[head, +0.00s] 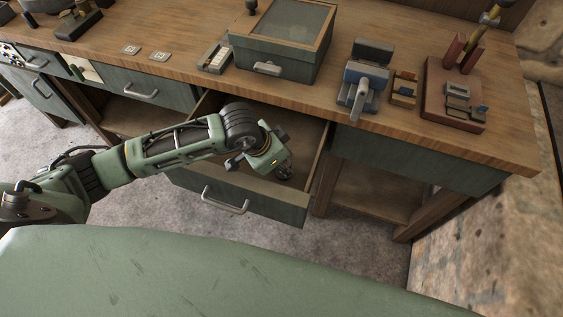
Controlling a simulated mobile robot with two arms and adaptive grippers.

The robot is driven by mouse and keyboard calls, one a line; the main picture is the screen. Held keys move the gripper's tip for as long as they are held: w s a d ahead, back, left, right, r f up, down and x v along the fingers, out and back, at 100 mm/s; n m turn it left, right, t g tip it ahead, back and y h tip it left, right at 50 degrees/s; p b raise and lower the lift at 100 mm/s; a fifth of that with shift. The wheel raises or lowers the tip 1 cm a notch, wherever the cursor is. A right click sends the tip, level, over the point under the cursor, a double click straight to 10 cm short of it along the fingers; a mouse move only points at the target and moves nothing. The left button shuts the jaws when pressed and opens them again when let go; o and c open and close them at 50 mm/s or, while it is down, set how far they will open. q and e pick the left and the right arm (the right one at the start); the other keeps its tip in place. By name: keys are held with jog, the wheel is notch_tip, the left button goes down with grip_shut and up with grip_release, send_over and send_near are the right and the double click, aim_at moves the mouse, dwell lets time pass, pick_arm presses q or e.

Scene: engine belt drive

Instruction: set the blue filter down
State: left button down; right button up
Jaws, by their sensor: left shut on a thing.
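My left gripper (284,170) reaches down over the open drawer (246,187), inside its walls. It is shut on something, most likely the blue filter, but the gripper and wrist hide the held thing. I cannot make out any blue of a filter there, nor whether it touches the drawer floor. My right gripper is not in view.
A lidded green box (270,68) stands on the workbench (190,52) above the drawer. Right of it are a blue-grey vise (365,78), a small wooden block holder (404,91) and a reddish-brown stand (440,98).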

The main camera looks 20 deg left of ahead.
pick_arm(q)
jog(key=c, duration=1.3)
grip_release()
jog(key=shift+f, duration=0.1)
jog(key=b+v, duration=0.1)
jog(key=v, duration=1.1)
